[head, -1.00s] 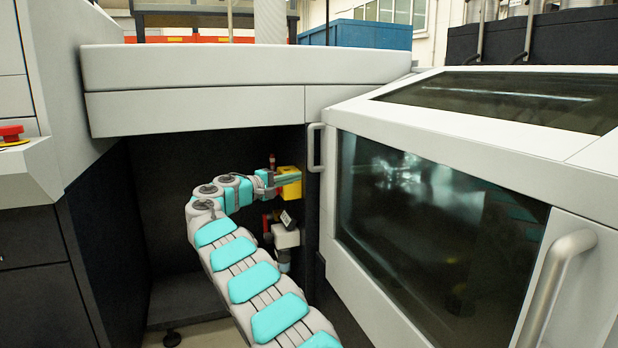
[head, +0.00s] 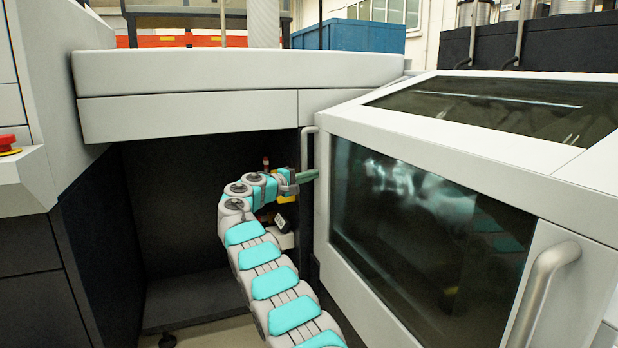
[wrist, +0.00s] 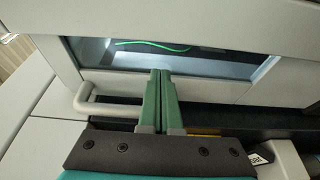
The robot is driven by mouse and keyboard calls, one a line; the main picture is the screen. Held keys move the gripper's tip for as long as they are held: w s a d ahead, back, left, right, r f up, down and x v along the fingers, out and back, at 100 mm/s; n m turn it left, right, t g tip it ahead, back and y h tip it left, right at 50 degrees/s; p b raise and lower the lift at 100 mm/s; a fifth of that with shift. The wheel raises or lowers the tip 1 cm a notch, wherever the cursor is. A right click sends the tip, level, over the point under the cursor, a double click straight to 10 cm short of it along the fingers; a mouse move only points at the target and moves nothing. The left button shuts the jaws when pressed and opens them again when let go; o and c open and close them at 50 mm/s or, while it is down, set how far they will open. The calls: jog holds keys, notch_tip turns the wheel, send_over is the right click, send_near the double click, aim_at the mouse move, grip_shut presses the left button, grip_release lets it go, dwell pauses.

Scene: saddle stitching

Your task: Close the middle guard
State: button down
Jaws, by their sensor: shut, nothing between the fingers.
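The guard (head: 322,225) is a pale framed panel with a large dark window (head: 415,215), right of centre in the head view. It stands at an angle to the pale machine front on the left. A vertical bar handle (head: 304,150) is at its left edge. My gripper (head: 314,175) is shut and empty, with its green fingertips at the guard's left edge by the handle. In the wrist view the fingers (wrist: 161,74) point at the guard's frame below the window (wrist: 180,58), and the handle (wrist: 90,102) lies left of them. Contact cannot be told.
A dark recess (head: 185,200) opens under the pale machine cover (head: 200,70), with yellow and white fittings behind my arm. Another handle (head: 540,290) stands out at the lower right. A pale cabinet with a red button (head: 8,143) is on the left.

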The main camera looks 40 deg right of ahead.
jog(key=s, duration=0.1)
jog(key=s+b, duration=0.1)
jog(key=s, duration=0.1)
jog(key=shift+s+a+f, duration=0.1)
jog(key=shift+s+a, duration=0.1)
jog(key=shift+a, duration=0.15)
jog(key=shift+s, duration=0.15)
dwell(0.5)
